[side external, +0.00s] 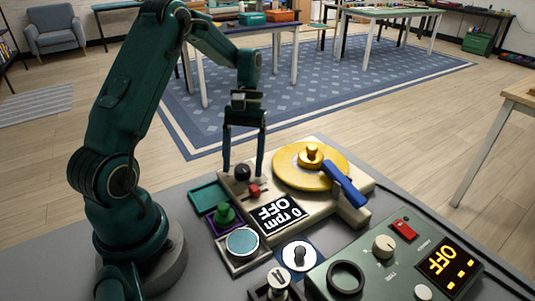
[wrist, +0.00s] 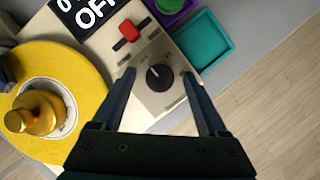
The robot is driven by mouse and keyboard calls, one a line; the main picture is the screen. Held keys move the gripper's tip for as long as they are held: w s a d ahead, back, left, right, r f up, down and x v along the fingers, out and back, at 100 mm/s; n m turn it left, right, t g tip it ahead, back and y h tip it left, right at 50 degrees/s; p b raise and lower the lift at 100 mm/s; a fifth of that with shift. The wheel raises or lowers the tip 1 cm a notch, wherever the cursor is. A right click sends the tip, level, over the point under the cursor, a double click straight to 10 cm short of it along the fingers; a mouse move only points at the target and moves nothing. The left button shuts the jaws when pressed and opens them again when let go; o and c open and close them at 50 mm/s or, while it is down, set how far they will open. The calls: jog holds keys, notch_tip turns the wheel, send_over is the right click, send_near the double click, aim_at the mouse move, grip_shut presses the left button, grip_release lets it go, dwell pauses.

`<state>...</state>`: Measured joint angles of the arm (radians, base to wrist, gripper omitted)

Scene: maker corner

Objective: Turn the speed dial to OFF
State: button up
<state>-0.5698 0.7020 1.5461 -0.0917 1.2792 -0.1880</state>
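The black speed dial (side external: 242,171) is a small round knob on the cream machine (side external: 355,218) with the yellow disc (side external: 284,178). It also shows in the wrist view (wrist: 159,77), with a light pointer mark that seems to face the upper left. The machine's display (side external: 280,213) reads 0 rpm and OFF. My gripper (side external: 243,173) points down at the dial, with its fingers apart. In the wrist view my gripper (wrist: 159,75) has one finger on each side of the dial, with visible gaps. I cannot tell how far the fingertips are above the panel.
A red switch (wrist: 130,31) sits close to the dial. A teal tray (wrist: 203,46) lies beside the machine. A blue arm (side external: 345,184) crosses the disc. A green control box (side external: 330,272) with its own knob (side external: 384,245) and OFF display stands at the front right.

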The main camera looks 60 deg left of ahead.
jog(key=shift+r, duration=0.1)
jog(key=shift+v, duration=2.5)
jog(key=s+d+r+m+t+y, duration=0.3)
jog(key=d+r+m+t, duration=0.1)
jog(key=d+r, duration=0.55)
jog(key=s+d+f+m+t, duration=0.2)
jog(key=s+d+m+t, duration=0.2)
jog(key=s, duration=0.3)
jog(key=shift+d+m+t, duration=0.25)
jog(key=shift+m+t, duration=0.15)
jog(key=shift+m, duration=0.2)
